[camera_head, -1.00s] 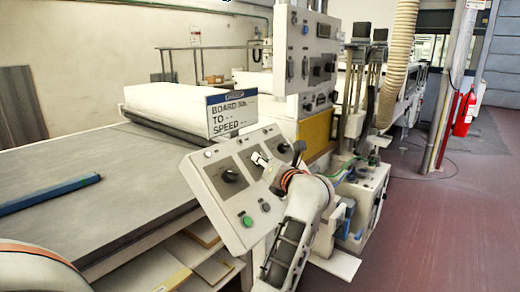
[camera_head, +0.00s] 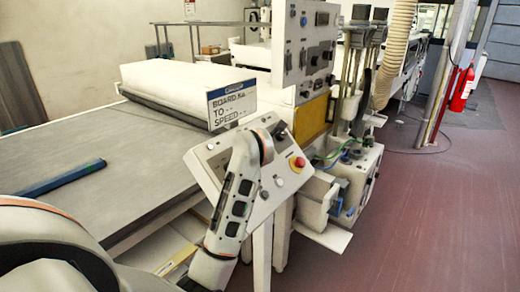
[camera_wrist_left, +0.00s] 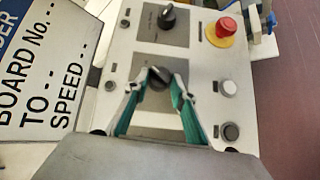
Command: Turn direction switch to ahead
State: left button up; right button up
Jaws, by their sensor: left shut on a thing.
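The slanted grey control panel (camera_head: 205,160) stands in the middle of the head view. In the left wrist view my left gripper (camera_wrist_left: 157,84) is shut on a dark rotary knob (camera_wrist_left: 158,77), with a fingertip on each side of it. The knob's label cannot be read, so I cannot tell its set position. A second dark knob (camera_wrist_left: 167,17) sits above it in that view and also shows at the panel's far end in the head view (camera_head: 280,130). My left wrist and forearm hide the gripper and held knob in the head view. My right gripper is not in view.
A sign (camera_head: 231,106) stands behind the panel. A blue bar (camera_head: 62,178) lies on the conveyor table (camera_head: 130,165).

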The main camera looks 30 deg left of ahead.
pick_arm(q)
jog(key=shift+a+m+h, duration=0.15)
jog(key=shift+m+h, duration=0.45)
jog(key=shift+m, duration=0.2)
jog(key=shift+g, duration=0.3)
jog(key=o, duration=1.1)
jog(key=v, duration=1.2)
jog(key=shift+a, duration=0.1)
